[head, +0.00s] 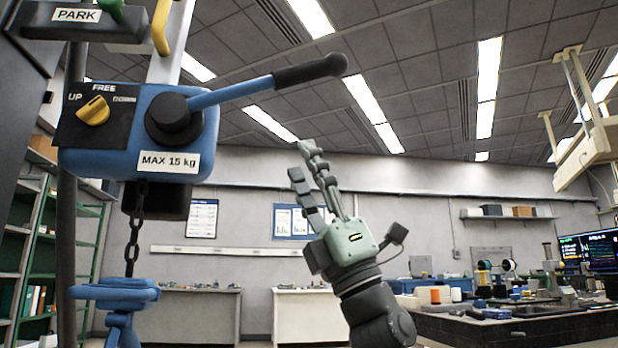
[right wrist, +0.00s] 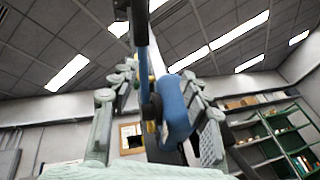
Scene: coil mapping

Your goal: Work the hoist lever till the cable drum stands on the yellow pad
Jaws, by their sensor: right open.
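The blue hoist body (head: 140,130), labelled MAX 15 kg, hangs at the upper left of the head view. Its lever (head: 240,90) reaches right and slightly up to a black grip (head: 311,70). A yellow selector knob (head: 94,111) sits on a black plate marked UP and FREE; its exact setting is unclear. A dark chain (head: 132,225) hangs below. My right gripper (head: 302,160) is open and empty, below the lever grip and apart from it. In the right wrist view the lever (right wrist: 139,28) and hoist body (right wrist: 174,108) appear between its fingers. Drum and pad are not identifiable.
A PARK sign (head: 77,15) and green and yellow handles are above the hoist. A blue fitting (head: 116,293) stands under the chain. Green shelves (head: 85,240) are at left, a cluttered dark bench (head: 490,328) at right. Open air surrounds my right gripper.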

